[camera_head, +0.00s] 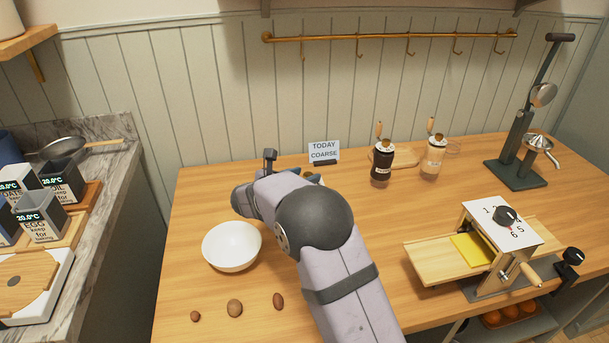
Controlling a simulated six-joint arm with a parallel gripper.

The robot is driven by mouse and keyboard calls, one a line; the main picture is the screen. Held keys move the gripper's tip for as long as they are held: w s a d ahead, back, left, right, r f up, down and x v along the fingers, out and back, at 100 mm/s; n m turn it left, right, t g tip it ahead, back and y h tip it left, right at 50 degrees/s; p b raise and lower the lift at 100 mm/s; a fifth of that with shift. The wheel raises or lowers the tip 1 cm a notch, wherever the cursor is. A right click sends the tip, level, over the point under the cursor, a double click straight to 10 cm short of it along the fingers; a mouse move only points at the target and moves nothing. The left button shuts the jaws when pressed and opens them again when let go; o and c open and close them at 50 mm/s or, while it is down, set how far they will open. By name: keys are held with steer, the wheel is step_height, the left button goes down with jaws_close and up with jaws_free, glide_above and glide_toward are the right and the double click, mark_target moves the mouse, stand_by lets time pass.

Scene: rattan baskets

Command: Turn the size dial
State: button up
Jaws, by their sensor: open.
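A machine with a white slanted faceplate (478,214) stands at the right of the wooden table. A black dial (506,215) sits on that plate among printed numbers, with a small red mark near it. A yellow sheet (472,250) lies on the machine's wooden board, below the plate. My arm reaches in from the bottom and bends left at the table's middle, well apart from the dial. A small teal patch shows behind the arm, too covered to identify.
A white bowl (232,246) stands left of my arm, with several nuts in front. A "TODAY COARSE" sign (324,151), two hand grinders (382,163) (433,157) and a tall press (520,150) stand behind. The table is clear between my arm and the machine.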

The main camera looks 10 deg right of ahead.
steer(key=shift+w+d+f, duration=0.1)
steer(key=shift+w+d, duration=0.05)
jaws_close()
